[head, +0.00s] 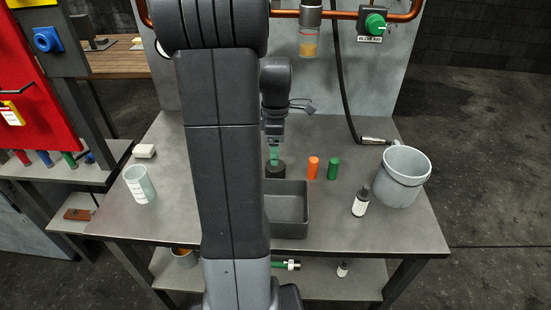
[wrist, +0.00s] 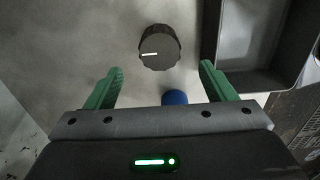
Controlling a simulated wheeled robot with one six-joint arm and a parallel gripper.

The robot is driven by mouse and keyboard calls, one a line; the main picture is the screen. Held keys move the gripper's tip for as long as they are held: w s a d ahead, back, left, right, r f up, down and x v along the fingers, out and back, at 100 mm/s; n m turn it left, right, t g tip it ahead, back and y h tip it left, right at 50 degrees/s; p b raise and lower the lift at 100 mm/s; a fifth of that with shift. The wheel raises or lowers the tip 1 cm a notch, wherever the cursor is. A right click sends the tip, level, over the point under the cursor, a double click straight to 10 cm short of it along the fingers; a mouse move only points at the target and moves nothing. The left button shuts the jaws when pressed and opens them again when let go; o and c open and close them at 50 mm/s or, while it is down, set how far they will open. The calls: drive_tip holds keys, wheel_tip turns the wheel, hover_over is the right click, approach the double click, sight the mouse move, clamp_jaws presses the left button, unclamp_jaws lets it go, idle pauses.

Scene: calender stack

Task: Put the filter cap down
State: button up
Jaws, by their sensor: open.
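The filter cap looks to be the black ribbed round cap with a white line on top (wrist: 159,48). It rests on the grey bench top, and in the head view it is the dark disc (head: 275,171) just behind the grey tray. My gripper (wrist: 160,77) is open, with its green fingers apart and nothing between the tips. The cap lies just beyond the fingertips in the wrist view, apart from both. In the head view my gripper (head: 274,156) is low over the cap; my arm hides part of the bench.
The grey open tray (head: 307,210) stands close to the cap. An orange cylinder (head: 313,167) and a green cylinder (head: 333,168) stand to its right. A blue object (wrist: 175,98) shows below the cap. A bottle (head: 360,202), bucket (head: 402,178) and beaker (head: 140,184) stand farther out.

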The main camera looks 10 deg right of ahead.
drive_tip(key=shift+r, duration=1.75)
